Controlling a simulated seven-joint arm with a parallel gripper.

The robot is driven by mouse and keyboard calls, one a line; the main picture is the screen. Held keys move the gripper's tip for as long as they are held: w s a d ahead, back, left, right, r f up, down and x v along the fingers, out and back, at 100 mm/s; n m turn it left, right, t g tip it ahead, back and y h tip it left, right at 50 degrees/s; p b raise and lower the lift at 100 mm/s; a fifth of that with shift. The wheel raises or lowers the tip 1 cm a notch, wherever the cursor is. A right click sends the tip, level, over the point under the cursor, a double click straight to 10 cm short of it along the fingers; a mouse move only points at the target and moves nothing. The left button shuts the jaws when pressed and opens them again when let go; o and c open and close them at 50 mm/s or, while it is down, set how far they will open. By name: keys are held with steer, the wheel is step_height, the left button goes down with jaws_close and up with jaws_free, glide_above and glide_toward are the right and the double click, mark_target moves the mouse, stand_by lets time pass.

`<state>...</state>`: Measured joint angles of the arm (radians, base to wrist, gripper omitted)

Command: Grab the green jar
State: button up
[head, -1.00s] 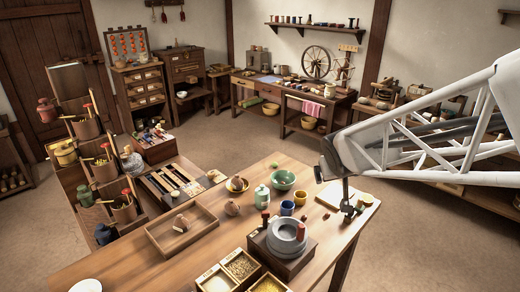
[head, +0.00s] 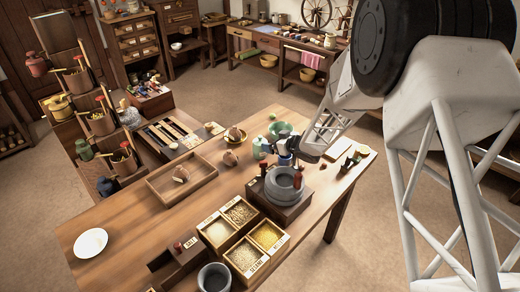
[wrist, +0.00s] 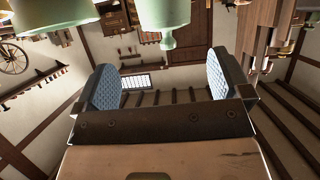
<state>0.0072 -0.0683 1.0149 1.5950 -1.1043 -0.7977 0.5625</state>
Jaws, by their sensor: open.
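The green jar (head: 260,147) is pale green and stands on the wooden table, just left of my gripper (head: 283,152) in the head view. In the wrist view, which looks upside down, a pale green jar (wrist: 166,14) with a small knob hangs at the top centre, cut off by the edge. It lies beyond and between my open fingers (wrist: 165,80), which have blue textured pads and hold nothing. The green bowl (head: 281,129) is behind the jar; it also shows at the top left of the wrist view (wrist: 50,14). My arm partly hides the bowl and cups.
A grey quern (head: 284,184) stands close in front of my gripper. Brown round pots (head: 229,158) and a wooden tray (head: 182,180) are to the left. Grain boxes (head: 242,235) fill the front. Another green container (head: 84,149) sits on the left stand.

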mark_target(260, 141)
steer(key=shift+a+f, duration=0.3)
steer(key=shift+f, duration=0.25)
steer(key=shift+x, duration=1.25)
steer(key=shift+a, duration=0.1)
steer(key=shift+x, duration=2.55)
steer(key=shift+a, duration=0.1)
steer(key=shift+r, duration=0.1)
steer(key=c, duration=1.2)
